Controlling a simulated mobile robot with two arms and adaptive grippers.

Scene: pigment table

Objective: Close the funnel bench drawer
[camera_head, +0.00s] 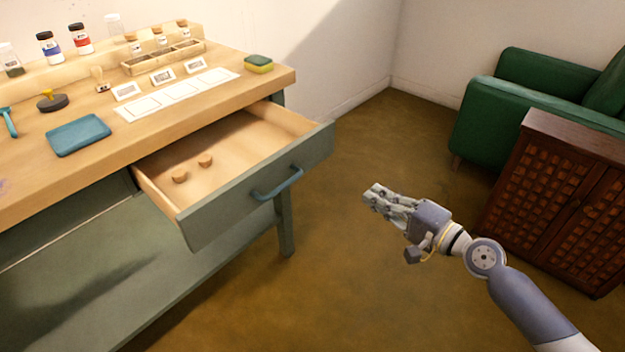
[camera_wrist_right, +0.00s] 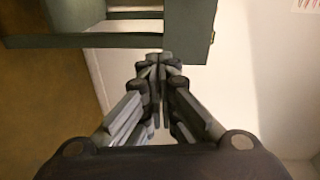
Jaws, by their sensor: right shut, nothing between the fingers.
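The funnel bench drawer (camera_head: 235,200) is pulled well out from under the wooden bench top (camera_head: 110,122) in the head view. Its front is grey-green with a blue bar handle (camera_head: 277,184). Two small cork-like pieces (camera_head: 192,169) lie inside. My right gripper (camera_head: 372,194) is shut and empty, to the right of the drawer front and apart from it. In the right wrist view the closed fingers (camera_wrist_right: 158,62) point toward a grey-green part of the bench at the top; which part I cannot tell. My left gripper is not in view.
A blue cloth-like item (camera_head: 79,136), a sponge (camera_head: 258,64), cards and several jars are on the bench top. A brown latticed cabinet (camera_head: 548,200) and a green armchair (camera_head: 520,100) stand at the right. The floor between the drawer and cabinet is clear.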

